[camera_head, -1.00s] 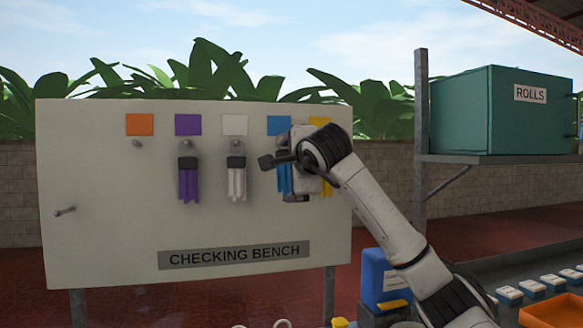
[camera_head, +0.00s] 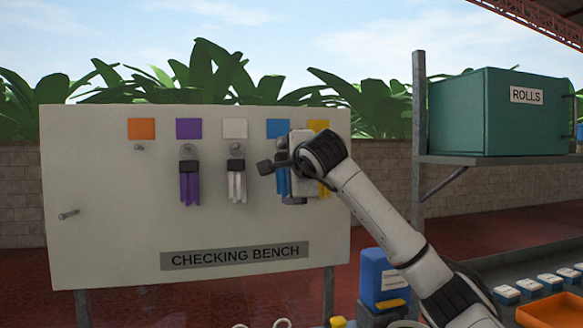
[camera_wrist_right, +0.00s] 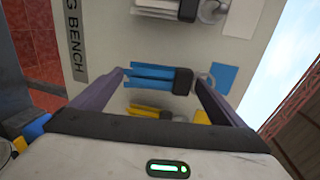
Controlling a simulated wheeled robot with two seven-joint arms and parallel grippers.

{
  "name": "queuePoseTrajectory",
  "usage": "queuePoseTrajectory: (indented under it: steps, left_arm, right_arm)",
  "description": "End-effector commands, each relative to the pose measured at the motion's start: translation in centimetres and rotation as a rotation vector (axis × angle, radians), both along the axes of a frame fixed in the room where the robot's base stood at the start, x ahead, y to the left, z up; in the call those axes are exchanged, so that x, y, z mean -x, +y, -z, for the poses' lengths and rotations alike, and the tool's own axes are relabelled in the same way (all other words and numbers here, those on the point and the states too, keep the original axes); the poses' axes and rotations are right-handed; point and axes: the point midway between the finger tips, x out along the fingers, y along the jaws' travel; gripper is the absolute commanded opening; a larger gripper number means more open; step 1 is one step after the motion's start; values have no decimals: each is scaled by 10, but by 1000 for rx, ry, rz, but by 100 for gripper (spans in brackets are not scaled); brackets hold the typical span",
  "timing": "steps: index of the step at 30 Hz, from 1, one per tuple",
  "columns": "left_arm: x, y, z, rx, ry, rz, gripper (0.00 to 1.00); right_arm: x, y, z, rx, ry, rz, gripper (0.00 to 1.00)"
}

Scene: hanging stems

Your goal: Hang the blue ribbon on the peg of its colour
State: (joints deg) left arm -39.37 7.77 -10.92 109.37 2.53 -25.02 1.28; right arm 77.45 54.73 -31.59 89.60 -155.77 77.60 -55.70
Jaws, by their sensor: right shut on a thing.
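The blue ribbon (camera_head: 283,182) is upright against the board below the blue colour patch (camera_head: 278,128), partly covered by my right gripper. In the right wrist view the blue ribbon (camera_wrist_right: 150,76) has a dark clip and a ring at its top end. The ring is close to the blue patch (camera_wrist_right: 223,78); the peg is not clear, so I cannot tell whether the ring is around it. My right gripper (camera_wrist_right: 160,80) has one finger on either side and is shut on the ribbon. My left gripper is out of view.
A purple ribbon (camera_head: 189,185) and a white ribbon (camera_head: 236,183) hang under their patches. A yellow ribbon (camera_wrist_right: 150,110) is close beside the blue one. The orange patch's peg (camera_head: 139,147) is bare. A shelf with a green box (camera_head: 490,115) stands at right.

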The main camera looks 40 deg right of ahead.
Motion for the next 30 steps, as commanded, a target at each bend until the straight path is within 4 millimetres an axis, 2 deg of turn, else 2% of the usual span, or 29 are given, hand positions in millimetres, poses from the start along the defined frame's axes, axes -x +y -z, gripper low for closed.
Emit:
queuePoseTrajectory:
  steps: [1, 3, 4, 5, 11, 14, 17, 24, 30]
  left_arm:
    - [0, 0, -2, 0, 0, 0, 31]
    - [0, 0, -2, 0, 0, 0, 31]
    - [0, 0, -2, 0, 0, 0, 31]
    - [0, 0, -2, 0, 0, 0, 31]
    - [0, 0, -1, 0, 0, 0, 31]
    - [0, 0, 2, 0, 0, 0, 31]
    - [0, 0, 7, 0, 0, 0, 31]
    - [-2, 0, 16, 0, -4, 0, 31]
    - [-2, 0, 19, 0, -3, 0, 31]
  right_arm:
    - [-1, -9, -10, 6, -28, 10, 73]
    - [-1, -9, -10, 6, -27, 11, 73]
    - [-1, -9, -10, 6, -27, 11, 97]
    - [-1, -9, -10, 6, -27, 11, 100]
    - [1, -9, -11, 6, -29, 11, 100]
    - [9, -5, -13, 7, -32, 10, 100]
    - [24, 3, -16, 9, -34, 11, 100]
    - [72, 30, -26, 10, -30, 8, 100]
    - [99, 48, -33, 8, -26, 3, 100]
